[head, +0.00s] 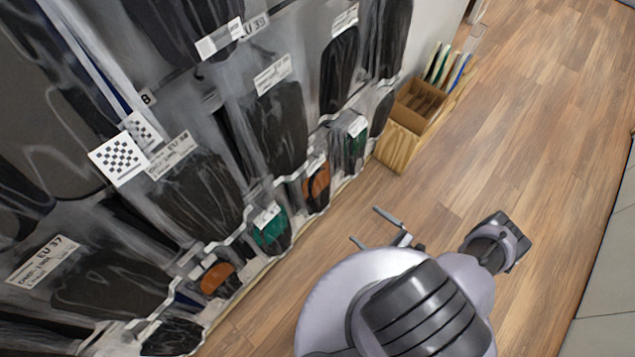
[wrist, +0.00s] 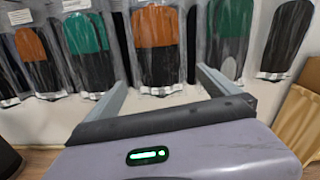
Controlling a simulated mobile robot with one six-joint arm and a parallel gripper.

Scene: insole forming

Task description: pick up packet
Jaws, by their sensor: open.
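Several clear packets with insoles hang on the wall rack. In the wrist view an orange-and-black packet (wrist: 158,48) hangs straight ahead between my finger lines. A green-and-black packet (wrist: 231,35) hangs to its right, and another green one (wrist: 84,38) to its left. In the head view an orange packet (head: 316,186) and a green packet (head: 271,230) hang in the low row. My gripper (head: 362,226) is open and empty, apart from the packets. Its two fingers also show in the wrist view (wrist: 165,80), pointing at the wall. Which packet is meant cannot be told.
A wooden box (head: 404,122) with compartments and several upright coloured pieces stands on the floor beyond the rack's end. Larger dark packets with white labels (head: 273,75) fill the upper rows. The wooden floor (head: 530,130) to the right is clear.

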